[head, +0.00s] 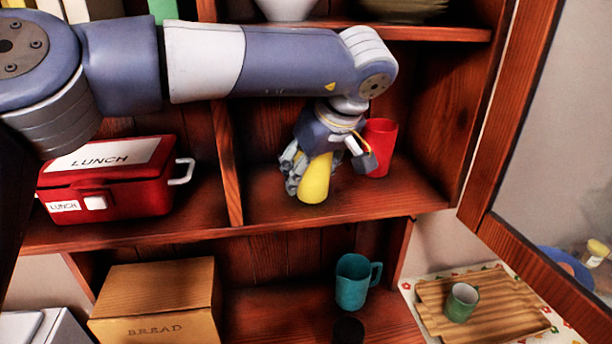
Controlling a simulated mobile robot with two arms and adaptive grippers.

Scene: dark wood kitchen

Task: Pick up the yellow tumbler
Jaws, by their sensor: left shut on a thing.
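The yellow tumbler (314,180) is on the middle shelf of the dark wood cupboard, in the right compartment, tilted a little. My left gripper (326,164) reaches down from above and is shut on it, with fingers on either side. The tumbler's upper part is partly hidden by the gripper. Its base is at or very close to the shelf board; I cannot tell whether it touches. A red tumbler (381,146) stands just behind and to the right of the gripper. My right gripper is not in view.
A red lunch box (107,183) fills the left compartment beyond a wooden divider (226,165). Below are a bread box (155,297) and a teal mug (352,283). An open cupboard door (545,262) stands at the right. A green cup (461,303) is on a wooden tray (507,318).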

